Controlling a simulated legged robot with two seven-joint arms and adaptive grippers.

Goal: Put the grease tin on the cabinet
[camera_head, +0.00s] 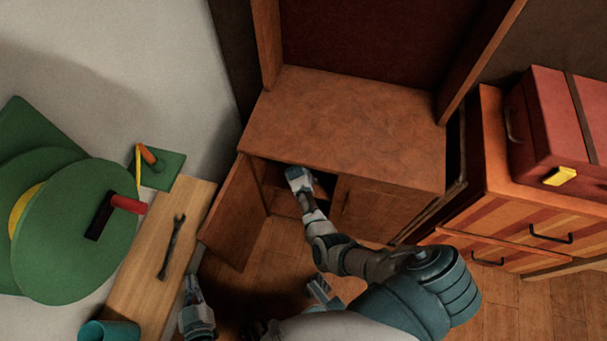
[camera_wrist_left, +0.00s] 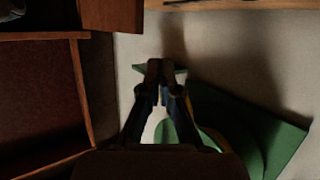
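I cannot make out a clear grease tin. A teal round container (camera_head: 108,331) stands at the near end of the wooden bench, cut by the lower picture edge; I cannot tell if it is the tin. The cabinet (camera_head: 345,120) has a bare brown top, and its left door (camera_head: 236,212) stands open. My right gripper (camera_head: 299,180) is at the dark opening of the cabinet, below the top; its fingers are hidden. My left gripper (camera_head: 191,284) is beside the bench, pointing up the picture. In the left wrist view its fingertips (camera_wrist_left: 160,68) meet with nothing between them.
A wrench (camera_head: 172,247) lies on the bench (camera_head: 146,273). Green round machinery (camera_head: 75,230) with a red handle stands left of it. A striped drawer unit (camera_head: 500,215) carrying a red toolbox (camera_head: 555,125) stands right. The cabinet top is clear.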

